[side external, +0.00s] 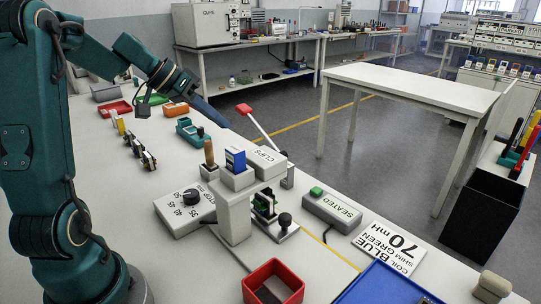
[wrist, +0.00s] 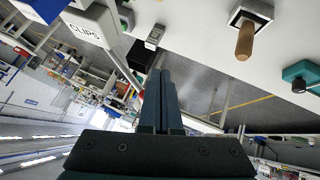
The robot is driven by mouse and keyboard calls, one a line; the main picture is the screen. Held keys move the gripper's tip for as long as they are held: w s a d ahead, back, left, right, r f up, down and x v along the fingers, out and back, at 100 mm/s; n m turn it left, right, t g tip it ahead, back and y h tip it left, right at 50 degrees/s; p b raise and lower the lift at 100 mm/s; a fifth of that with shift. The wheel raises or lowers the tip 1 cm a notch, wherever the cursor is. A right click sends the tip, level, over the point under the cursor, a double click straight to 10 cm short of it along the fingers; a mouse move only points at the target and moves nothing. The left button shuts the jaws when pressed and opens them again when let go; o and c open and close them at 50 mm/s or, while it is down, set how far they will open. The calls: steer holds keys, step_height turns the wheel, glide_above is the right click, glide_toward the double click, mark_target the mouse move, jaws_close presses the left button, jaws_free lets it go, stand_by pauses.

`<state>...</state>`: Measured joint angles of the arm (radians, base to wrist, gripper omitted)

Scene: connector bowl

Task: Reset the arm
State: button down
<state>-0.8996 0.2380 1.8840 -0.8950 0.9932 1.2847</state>
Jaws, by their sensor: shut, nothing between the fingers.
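My gripper (side external: 224,122) is raised over the far part of the bench, and its fingers point down and to the right. In the wrist view my gripper (wrist: 160,72) has its two long dark fingers pressed together, with nothing between them. It is apart from everything on the bench. Its nearest neighbour in the side view is a teal tool (side external: 190,131) lying on the bench just below and left of the fingertips.
A grey fixture (side external: 236,210) holding a blue block (side external: 235,160) stands mid-bench. Around it are a CLIPS box (side external: 268,160), a dial box (side external: 184,212), a SEATED box (side external: 332,210) and a wooden handle (side external: 208,153). A red bin (side external: 273,283) and blue tray (side external: 385,285) are in front.

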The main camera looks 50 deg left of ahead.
steer(key=s+d+f+m+g+y, duration=0.1)
steer(key=s+d+f+g+y, duration=0.1)
steer(key=s+d, duration=1.4)
steer(key=shift+s+d+f+y, duration=0.2)
steer(key=shift+d+y, duration=0.4)
steer(key=shift+d, duration=0.45)
steer(key=shift+r, duration=0.1)
